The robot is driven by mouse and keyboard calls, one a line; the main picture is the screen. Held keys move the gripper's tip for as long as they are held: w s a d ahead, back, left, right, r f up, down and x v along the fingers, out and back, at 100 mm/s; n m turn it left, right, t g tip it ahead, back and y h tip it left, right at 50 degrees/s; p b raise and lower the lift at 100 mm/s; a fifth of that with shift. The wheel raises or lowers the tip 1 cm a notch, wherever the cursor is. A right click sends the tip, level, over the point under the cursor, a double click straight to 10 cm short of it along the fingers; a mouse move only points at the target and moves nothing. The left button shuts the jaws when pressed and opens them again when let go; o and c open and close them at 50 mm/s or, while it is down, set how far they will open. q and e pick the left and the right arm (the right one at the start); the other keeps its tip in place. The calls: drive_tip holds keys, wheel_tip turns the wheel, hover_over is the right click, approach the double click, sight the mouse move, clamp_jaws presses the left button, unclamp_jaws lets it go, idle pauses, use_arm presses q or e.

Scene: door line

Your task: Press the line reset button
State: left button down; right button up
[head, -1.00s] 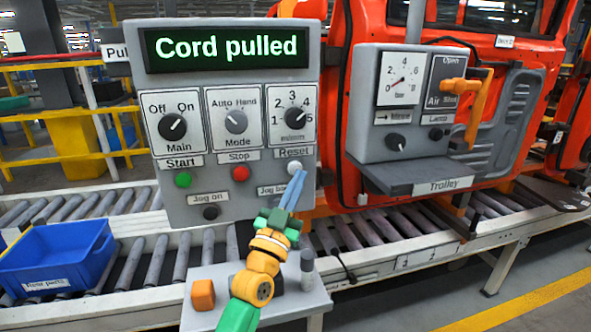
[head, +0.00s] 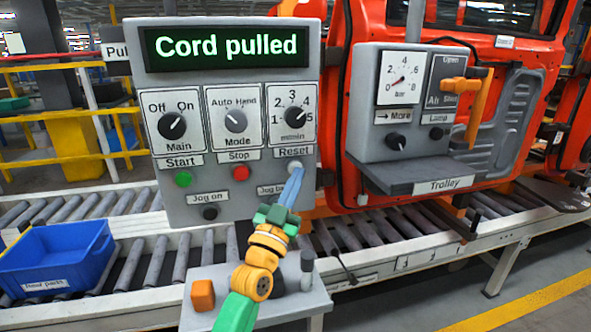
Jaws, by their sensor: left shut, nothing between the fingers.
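The grey control panel (head: 236,196) stands at the centre left, its display (head: 225,48) reading "Cord pulled". The reset button (head: 295,166) is a pale round button under the "Reset" label at the panel's lower right. My left gripper (head: 297,172) is shut and empty, its blue fingertips at the reset button and covering part of it. I cannot tell whether the button is pushed in. The green start button (head: 183,179) and red stop button (head: 241,173) sit to its left. My right gripper is not in view.
A grey table with an orange block (head: 202,295) is below the panel. A blue bin (head: 55,258) rests on the roller conveyor at left. The trolley panel (head: 409,105) with its gauge, knobs and orange valve handle (head: 458,87) stands to the right, before an orange car door.

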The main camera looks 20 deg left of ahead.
use_arm(q)
drive_tip(key=shift+w+a+b, duration=0.3)
drive_tip(key=shift+w+b, duration=0.1)
drive_tip(key=shift+b, duration=0.05)
idle(0.6)
drive_tip(key=shift+s+d+p, duration=0.55)
drive_tip(key=shift+s+p, duration=0.2)
drive_tip(key=shift+p, duration=0.15)
